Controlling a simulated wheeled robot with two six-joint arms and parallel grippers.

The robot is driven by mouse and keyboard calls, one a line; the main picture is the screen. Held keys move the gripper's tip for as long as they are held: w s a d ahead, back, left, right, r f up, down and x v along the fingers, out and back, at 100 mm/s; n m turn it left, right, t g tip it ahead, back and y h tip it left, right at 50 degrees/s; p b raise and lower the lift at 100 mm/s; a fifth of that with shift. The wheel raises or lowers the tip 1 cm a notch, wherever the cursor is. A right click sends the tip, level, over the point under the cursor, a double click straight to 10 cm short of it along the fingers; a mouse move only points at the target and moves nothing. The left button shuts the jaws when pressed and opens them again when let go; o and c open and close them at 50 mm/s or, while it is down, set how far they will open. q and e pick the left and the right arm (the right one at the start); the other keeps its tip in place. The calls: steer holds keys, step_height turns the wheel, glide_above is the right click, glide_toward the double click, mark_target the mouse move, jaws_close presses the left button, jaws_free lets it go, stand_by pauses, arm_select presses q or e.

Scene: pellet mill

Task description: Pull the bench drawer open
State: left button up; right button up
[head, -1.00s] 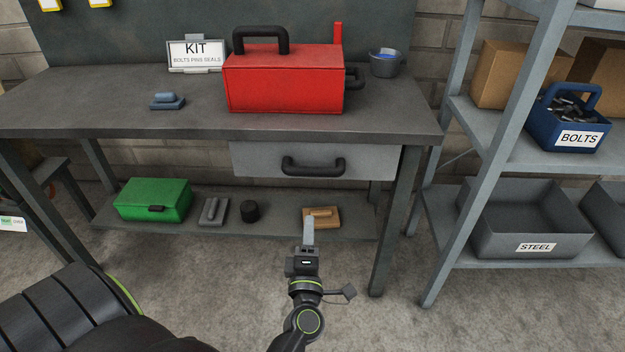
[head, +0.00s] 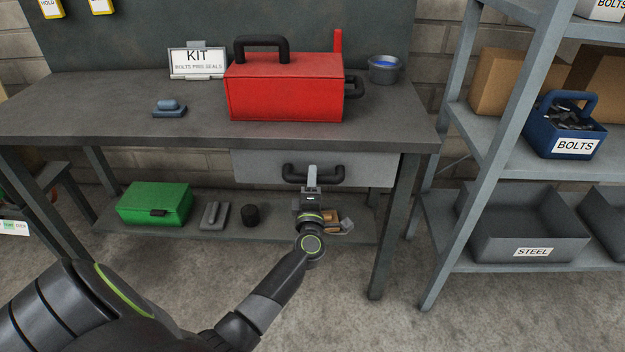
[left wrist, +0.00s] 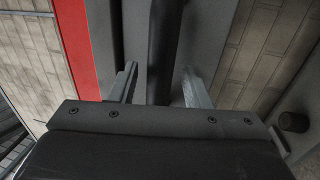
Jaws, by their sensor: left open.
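The bench drawer (head: 245,165) is a pale grey front under the bench top, and it looks shut. Its black bar handle (head: 288,173) runs across the front. My left gripper (head: 312,172) is at the middle of the handle and covers part of it in the head view. In the left wrist view the left gripper (left wrist: 160,88) is open, with one finger on each side of the dark handle bar (left wrist: 164,40). I cannot tell whether the fingers touch it. My right gripper is not in view.
A red toolbox (head: 285,90) stands on the bench (head: 80,110) above the drawer. A green box (head: 150,203) and small parts lie on the lower shelf (head: 180,232). A grey rack (head: 500,130) with bins stands at right. The floor before the drawer is clear.

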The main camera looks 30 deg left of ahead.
arm_select(q)
steer(key=shift+w+a, duration=0.2)
steer(key=shift+w, duration=0.1)
steer(key=shift+c, duration=0.4)
jaws_close()
